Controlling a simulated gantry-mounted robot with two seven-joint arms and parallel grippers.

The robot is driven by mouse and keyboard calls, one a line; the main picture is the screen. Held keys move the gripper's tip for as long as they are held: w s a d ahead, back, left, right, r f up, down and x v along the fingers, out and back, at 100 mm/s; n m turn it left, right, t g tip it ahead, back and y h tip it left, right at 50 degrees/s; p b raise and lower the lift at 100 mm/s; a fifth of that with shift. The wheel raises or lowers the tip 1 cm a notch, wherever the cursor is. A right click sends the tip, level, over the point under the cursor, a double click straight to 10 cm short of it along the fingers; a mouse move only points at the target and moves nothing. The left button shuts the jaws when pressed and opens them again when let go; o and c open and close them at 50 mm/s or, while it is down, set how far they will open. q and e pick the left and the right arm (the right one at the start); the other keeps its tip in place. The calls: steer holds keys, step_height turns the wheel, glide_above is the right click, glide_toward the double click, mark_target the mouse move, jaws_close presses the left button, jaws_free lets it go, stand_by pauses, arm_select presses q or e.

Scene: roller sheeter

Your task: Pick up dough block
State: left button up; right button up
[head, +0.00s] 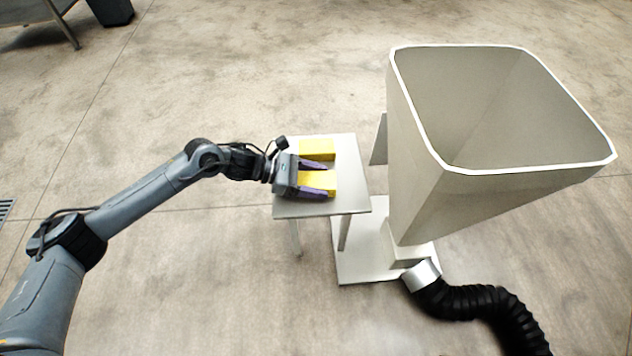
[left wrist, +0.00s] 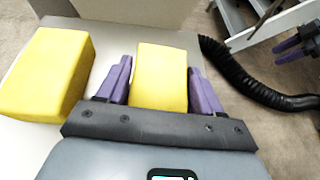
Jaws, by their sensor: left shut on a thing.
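Two yellow dough blocks are at the small pale table (head: 352,200). My left gripper (head: 323,178) is shut on the nearer dough block (head: 320,182), with one purple finger along each side. In the left wrist view this block (left wrist: 160,78) sits between the two fingers (left wrist: 160,82). I cannot tell whether it touches the tabletop. The other dough block (head: 316,147) lies on the table just beyond the far finger, and shows at the left in the wrist view (left wrist: 48,75). My right gripper (left wrist: 298,40) shows partly at the right edge of the wrist view; its opening is unclear.
A large pale hopper (head: 425,150) stands close to the table's right, its wide mouth open upward. A black ribbed hose (head: 480,300) runs from its base. A dark bin (head: 110,10) stands at the top left. The floor left of the table is clear.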

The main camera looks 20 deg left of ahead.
arm_select(q)
steer(key=shift+r, duration=0.1)
steer(key=shift+r+p, duration=0.55)
steer(key=shift+r, duration=0.3)
step_height(320, 180, up, 3)
steer(key=shift+f+p, duration=0.2)
steer(key=shift+p, duration=0.45)
steer(key=s+d+r+p, duration=0.4)
steer(key=s+d+r, duration=0.2)
steer(key=s, duration=0.3)
steer(key=shift+d+r+p, duration=0.25)
steer(key=shift+d+p, duration=0.05)
steer(key=shift+d, duration=0.4)
